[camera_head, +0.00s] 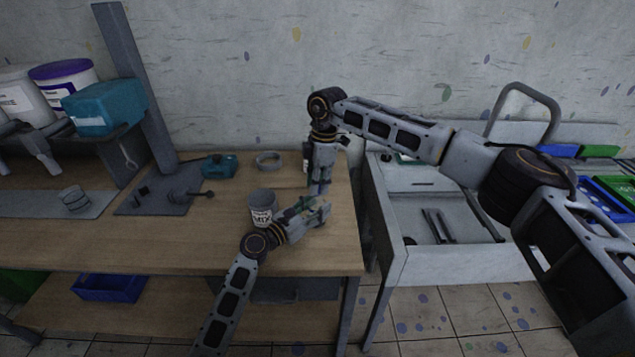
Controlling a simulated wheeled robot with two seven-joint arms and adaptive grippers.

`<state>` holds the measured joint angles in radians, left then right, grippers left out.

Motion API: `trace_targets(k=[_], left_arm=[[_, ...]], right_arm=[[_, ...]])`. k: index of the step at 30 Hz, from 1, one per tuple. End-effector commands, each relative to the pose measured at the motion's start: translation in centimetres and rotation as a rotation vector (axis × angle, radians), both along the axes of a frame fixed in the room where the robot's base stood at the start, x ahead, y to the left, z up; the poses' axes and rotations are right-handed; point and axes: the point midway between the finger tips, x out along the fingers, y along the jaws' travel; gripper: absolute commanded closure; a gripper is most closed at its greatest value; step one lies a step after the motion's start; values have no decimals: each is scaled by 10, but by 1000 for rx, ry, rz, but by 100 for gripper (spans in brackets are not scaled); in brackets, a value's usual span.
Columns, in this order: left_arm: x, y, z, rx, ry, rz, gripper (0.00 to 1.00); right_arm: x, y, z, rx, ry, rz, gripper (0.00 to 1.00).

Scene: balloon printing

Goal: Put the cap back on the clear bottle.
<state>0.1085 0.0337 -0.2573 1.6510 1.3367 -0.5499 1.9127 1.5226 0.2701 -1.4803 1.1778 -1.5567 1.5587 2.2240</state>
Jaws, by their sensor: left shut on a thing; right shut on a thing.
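My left gripper (318,212) reaches in from the lower left, low over the right end of the wooden table. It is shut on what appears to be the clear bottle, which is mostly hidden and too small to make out. My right gripper (320,190) points straight down just above the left gripper. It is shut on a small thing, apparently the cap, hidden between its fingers. I cannot tell whether cap and bottle touch.
A grey labelled cup (262,206) stands close left of the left gripper. A grey ring (268,160) and a teal tool (219,166) lie farther back. A small labelled container (306,158) stands behind my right gripper. The wooden table (150,235) is clear at front left.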

Motion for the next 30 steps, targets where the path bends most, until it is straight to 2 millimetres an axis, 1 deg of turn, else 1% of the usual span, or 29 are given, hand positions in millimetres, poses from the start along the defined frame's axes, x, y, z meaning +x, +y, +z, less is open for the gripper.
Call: trace_targets(k=[16, 21, 22, 27, 30], left_arm=[[-1, -1, 0, 1, 0, -3, 100], [-1, -1, 0, 1, 0, -3, 100], [-1, -1, 0, 1, 0, -3, 100], [-1, -1, 0, 1, 1, -2, 100], [0, -1, 0, 1, 1, -2, 100]], right_arm=[[0, 0, 0, 2, -2, -416, 79], [0, 0, 0, 2, -3, -422, 79], [0, 0, 0, 2, -2, -422, 68], [-1, 0, 0, 1, -1, -420, 47], [-1, 0, 0, 1, -1, -419, 47]])
